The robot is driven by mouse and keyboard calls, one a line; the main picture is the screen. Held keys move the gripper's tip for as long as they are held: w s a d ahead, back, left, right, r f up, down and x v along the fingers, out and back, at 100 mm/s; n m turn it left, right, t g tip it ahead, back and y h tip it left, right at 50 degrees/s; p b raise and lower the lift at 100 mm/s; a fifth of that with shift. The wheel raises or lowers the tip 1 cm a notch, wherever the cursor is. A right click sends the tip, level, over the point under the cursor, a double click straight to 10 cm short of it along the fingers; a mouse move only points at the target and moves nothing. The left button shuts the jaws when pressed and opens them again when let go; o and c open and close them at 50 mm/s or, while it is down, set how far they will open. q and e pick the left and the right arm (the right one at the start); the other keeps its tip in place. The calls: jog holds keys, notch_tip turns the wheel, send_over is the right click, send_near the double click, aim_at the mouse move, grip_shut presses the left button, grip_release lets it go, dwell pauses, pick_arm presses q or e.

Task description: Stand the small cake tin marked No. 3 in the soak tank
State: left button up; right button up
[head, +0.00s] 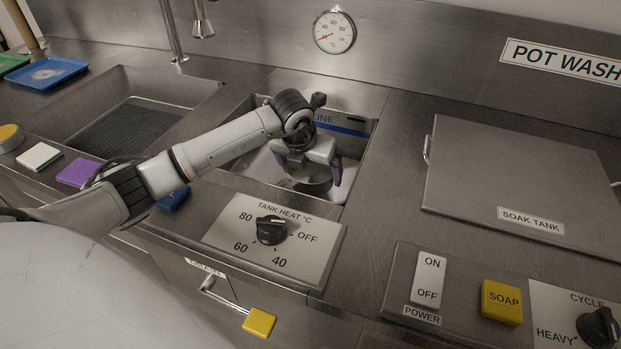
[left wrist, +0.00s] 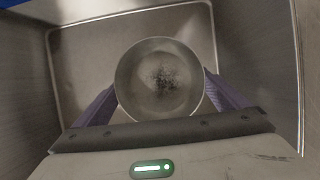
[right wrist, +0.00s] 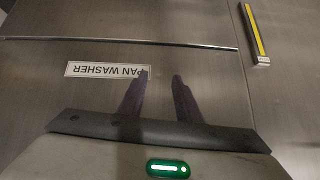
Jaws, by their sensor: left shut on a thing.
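A small round metal cake tin (left wrist: 160,78) with dark burnt residue on its bottom sits between the purple-grey fingers of my left gripper (left wrist: 160,95) in the left wrist view. No number shows on it. In the head view my left gripper (head: 310,172) reaches down into the soak tank (head: 358,150), the open basin with a blue line on its back wall. The tin (head: 313,186) is mostly hidden there by the gripper. I cannot tell whether it touches the tank floor. My right gripper (right wrist: 161,78) is open and empty, in front of a panel labelled PAN WASHER.
The lid (head: 520,175) marked SOAK TANK lies on the counter to the right. A TANK HEAT knob (head: 271,230) is on the panel in front of the tank. A sink (head: 140,115) with a dark grate is to the left. Sponges and trays lie farther left.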

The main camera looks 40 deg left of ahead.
aim_at(312, 181)
pick_arm(q)
jog(key=shift+f, duration=1.55)
jog(key=o, duration=0.8)
jog(key=v, duration=1.2)
jog(key=shift+r, duration=0.15)
jog(key=shift+a, duration=0.1)
